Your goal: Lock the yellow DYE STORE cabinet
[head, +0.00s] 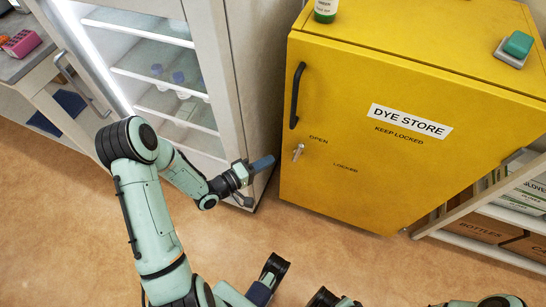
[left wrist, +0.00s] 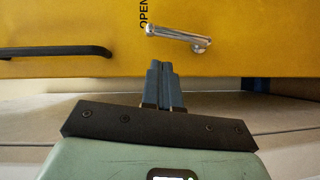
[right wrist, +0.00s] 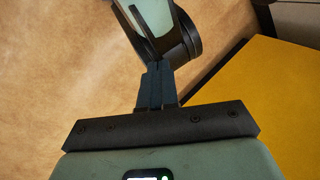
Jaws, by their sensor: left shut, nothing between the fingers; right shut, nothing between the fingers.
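The yellow DYE STORE cabinet (head: 390,100) stands at the right of the head view with its door closed. Its small silver latch lever (head: 298,152) sits below the black pull handle (head: 297,95), near the OPEN marking; LOCKED is printed lower right of it. The lever lies roughly upright, slightly tilted. In the left wrist view the lever (left wrist: 178,38) is just ahead of my left gripper (left wrist: 162,68), apart from it. In the head view my left gripper (head: 262,165) is shut and empty, left of the lever. My right gripper (right wrist: 160,75) is shut and empty.
A glass-fronted fridge (head: 165,75) stands left of the cabinet. A shelf with boxes (head: 490,225) is at right. The floor (head: 330,245) before the cabinet is clear.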

